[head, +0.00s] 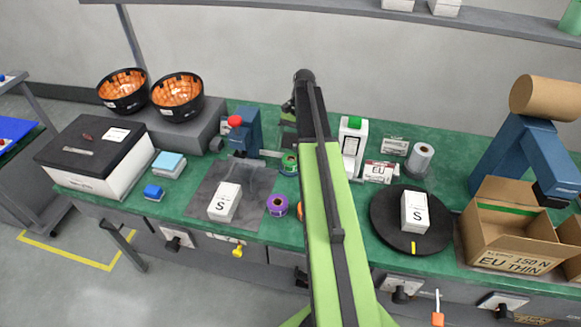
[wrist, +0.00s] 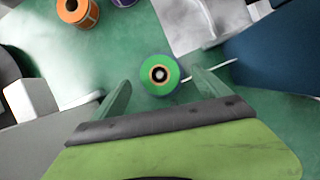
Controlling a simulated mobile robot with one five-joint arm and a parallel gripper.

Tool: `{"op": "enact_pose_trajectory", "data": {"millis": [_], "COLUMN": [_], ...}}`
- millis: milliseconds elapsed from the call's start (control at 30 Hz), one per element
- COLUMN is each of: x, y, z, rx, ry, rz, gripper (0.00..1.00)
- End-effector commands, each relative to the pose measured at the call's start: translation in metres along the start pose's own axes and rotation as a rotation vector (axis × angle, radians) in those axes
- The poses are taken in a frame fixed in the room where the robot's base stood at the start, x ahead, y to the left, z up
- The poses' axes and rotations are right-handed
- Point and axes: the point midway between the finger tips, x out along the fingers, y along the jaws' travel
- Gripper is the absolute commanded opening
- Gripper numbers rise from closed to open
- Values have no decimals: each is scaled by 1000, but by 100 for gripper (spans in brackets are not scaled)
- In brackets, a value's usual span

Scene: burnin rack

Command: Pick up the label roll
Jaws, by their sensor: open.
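Several rolls of different colours lie on the green bench; which one is the label roll I cannot tell for sure. A green-rimmed roll with a tan ring and dark core (wrist: 159,75) shows end-on, just ahead of and between the fingertips of my gripper (wrist: 161,88). It also shows in the head view (head: 289,164), left of my arm. My gripper is open, with nothing between its fingers. An orange roll (wrist: 76,10) and a purple roll (head: 277,205) lie apart from it. In the head view my arm partly hides the orange roll.
A grey mat (head: 204,190) with a white box (head: 225,202) lies left of the rolls. A blue device (head: 247,132) stands close to the green roll. Right are a white roll (head: 420,157), a black turntable (head: 381,207) and an open carton (head: 495,225).

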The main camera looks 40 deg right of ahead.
Motion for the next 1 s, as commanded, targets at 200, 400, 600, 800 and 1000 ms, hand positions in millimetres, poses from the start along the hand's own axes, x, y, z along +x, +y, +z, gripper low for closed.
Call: {"op": "enact_pose_trajectory", "data": {"millis": [200, 400, 600, 800, 1000], "x": [43, 48, 47, 47, 47], "y": [2, 1, 1, 1, 1], "z": [-5, -3, -2, -2, -2], "rx": [-1, -1, -1, -1, -1], "ry": [0, 0, 0, 0, 0], "rz": [0, 0, 0, 0, 1], "gripper": [86, 86, 74, 48, 22]}}
